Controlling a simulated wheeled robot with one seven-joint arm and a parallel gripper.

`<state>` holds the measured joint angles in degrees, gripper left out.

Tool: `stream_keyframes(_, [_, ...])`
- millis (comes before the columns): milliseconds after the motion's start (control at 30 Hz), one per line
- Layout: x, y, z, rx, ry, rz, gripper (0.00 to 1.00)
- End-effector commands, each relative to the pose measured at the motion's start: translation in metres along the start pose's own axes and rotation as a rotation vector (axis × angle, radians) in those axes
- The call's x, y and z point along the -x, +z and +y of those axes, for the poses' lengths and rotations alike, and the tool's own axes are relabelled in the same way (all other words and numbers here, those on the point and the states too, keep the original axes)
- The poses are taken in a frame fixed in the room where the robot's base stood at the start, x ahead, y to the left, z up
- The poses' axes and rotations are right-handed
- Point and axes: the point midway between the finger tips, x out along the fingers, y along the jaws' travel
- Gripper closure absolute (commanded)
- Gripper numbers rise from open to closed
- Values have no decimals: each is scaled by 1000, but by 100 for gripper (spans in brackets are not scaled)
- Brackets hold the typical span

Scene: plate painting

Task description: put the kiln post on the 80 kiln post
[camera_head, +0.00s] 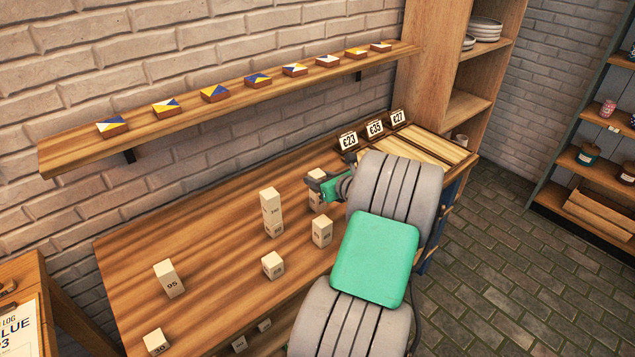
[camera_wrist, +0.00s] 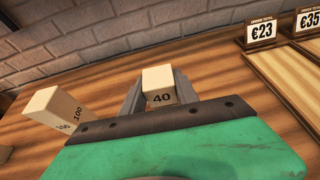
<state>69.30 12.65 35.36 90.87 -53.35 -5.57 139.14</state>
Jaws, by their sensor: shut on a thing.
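In the wrist view a pale block-shaped kiln post (camera_wrist: 159,79) marked 40 sits between the two grey fingers of my gripper (camera_wrist: 159,92), which is shut on it. In the head view my gripper (camera_head: 318,184) is over the back right of the wooden table, with the top of a pale post (camera_head: 317,173) showing just behind it. Pale post surface also shows right below the gripper; I cannot tell whether it is the held post or another under it. I cannot read an 80 on any post.
A tall post stack (camera_head: 271,212) stands left of my gripper; a post marked 100 (camera_wrist: 57,108) shows left in the wrist view. Other posts stand nearby: one in front (camera_head: 322,232), one lower (camera_head: 273,265), and the 95 post (camera_head: 169,279). A tile shelf (camera_head: 230,98) runs along the wall behind.

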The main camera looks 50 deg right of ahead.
Motion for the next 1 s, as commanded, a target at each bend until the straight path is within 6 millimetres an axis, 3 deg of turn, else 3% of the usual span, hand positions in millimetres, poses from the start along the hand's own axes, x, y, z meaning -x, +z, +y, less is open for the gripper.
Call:
stream_keyframes(100, [-4, -10, -1, 1, -1, -2, 100])
stream_keyframes(400, [-5, -14, 0, 0, -1, -1, 100])
stream_keyframes(433, [-5, -14, 0, 0, -1, -1, 62])
stream_keyframes(700, [-5, -14, 0, 0, -1, -1, 42])
stream_keyframes(1000, [-1, -10, -1, 1, -3, -1, 42])
